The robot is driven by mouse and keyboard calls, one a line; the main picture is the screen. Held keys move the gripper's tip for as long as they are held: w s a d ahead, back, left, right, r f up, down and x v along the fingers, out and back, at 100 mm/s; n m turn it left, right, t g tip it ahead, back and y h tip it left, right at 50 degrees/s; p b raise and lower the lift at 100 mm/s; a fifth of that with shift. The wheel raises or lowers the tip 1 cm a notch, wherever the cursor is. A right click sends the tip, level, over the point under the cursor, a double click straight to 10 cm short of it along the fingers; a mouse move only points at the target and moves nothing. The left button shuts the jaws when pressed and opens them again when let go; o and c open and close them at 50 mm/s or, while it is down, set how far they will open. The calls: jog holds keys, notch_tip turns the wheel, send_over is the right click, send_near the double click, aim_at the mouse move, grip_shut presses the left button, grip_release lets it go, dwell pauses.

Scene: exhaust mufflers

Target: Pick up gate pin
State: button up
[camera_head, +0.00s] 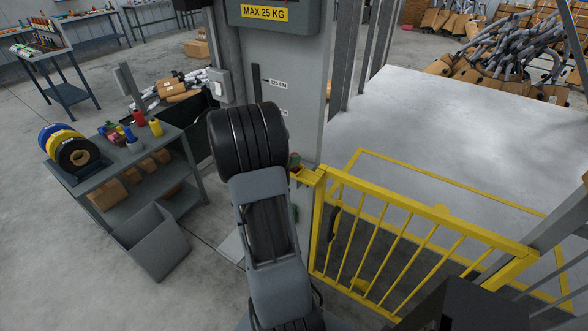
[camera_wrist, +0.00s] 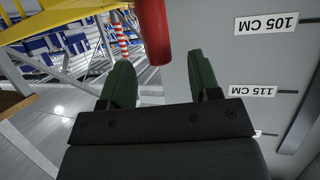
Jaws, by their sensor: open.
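The gate pin shows as a red cylinder (camera_wrist: 153,30) at the top middle of the wrist view. Its lower end reaches down to between the tips of my gripper (camera_wrist: 160,68). My gripper is open, its two green fingers on either side of that end, with visible gaps. I cannot tell how far beyond the tips the pin lies. In the head view a small red end (camera_head: 294,157) shows at the top of the yellow gate's (camera_head: 430,212) post. My arm hides most of my gripper there.
A grey column (camera_wrist: 215,60) with height labels stands close on the right in the wrist view. A grey shelf cart (camera_head: 150,195) and an open grey bin (camera_head: 152,240) stand left in the head view.

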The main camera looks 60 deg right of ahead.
jog(key=shift+p+x, duration=0.45)
jog(key=shift+x, duration=2)
grip_shut()
